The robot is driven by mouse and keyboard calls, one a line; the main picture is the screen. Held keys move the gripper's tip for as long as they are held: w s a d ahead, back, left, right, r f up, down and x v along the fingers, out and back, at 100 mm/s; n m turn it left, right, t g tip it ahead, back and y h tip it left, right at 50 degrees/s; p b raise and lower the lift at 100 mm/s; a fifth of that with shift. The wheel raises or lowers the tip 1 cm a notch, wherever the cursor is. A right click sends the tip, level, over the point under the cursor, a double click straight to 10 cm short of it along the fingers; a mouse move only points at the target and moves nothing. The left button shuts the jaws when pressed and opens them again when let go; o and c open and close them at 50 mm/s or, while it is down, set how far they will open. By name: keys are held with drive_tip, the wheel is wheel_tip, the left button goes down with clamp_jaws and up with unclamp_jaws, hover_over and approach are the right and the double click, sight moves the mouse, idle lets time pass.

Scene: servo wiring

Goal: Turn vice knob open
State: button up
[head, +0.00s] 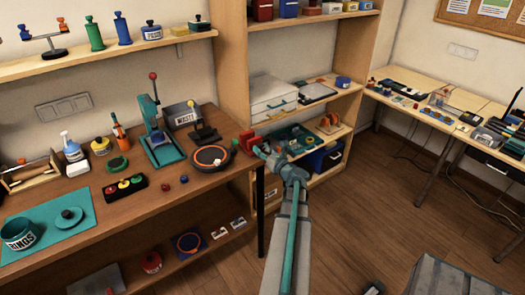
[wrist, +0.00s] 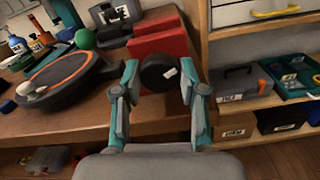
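The red vice (head: 247,139) sits at the right front corner of the wooden workbench. In the wrist view its red blocks (wrist: 163,42) stand behind a round black knob (wrist: 158,74) with a small white mark. My gripper (head: 264,152) is at the bench corner, beside the vice. In the wrist view my gripper (wrist: 159,70) has its fingers apart, one on each side of the knob. A small gap shows at the left finger; whether the right finger touches the knob, I cannot tell. The knob is hidden in the head view.
A round black and orange disc stand (wrist: 62,77) is left of the vice on the workbench (head: 150,208). To the right is an open shelf (head: 335,137) with a teal tray (wrist: 292,78) and a grey toolbox (wrist: 240,84). Open floor lies in front.

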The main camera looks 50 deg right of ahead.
drive_tip(key=shift+c, duration=1.4)
drive_tip(key=shift+f+n+b, duration=0.15)
drive_tip(key=shift+n+b, duration=0.15)
drive_tip(key=shift+b, duration=0.15)
drive_tip(key=n+b, duration=0.1)
drive_tip(key=b, duration=0.1)
drive_tip(key=shift+f+b, duration=0.15)
drive_tip(key=shift+b, duration=0.25)
drive_tip(key=n+b, duration=0.3)
drive_tip(key=b, duration=0.1)
drive_tip(key=shift+f, duration=0.1)
drive_tip(key=n+b, duration=0.5)
drive_tip(key=b, duration=0.2)
drive_tip(key=n+b, duration=0.1)
drive_tip(key=b, duration=0.1)
drive_tip(key=n+b, duration=0.2)
drive_tip(key=shift+a+r, duration=0.1)
drive_tip(key=shift+r, duration=0.15)
drive_tip(key=shift+r+n, duration=0.1)
drive_tip(key=shift+n, duration=0.3)
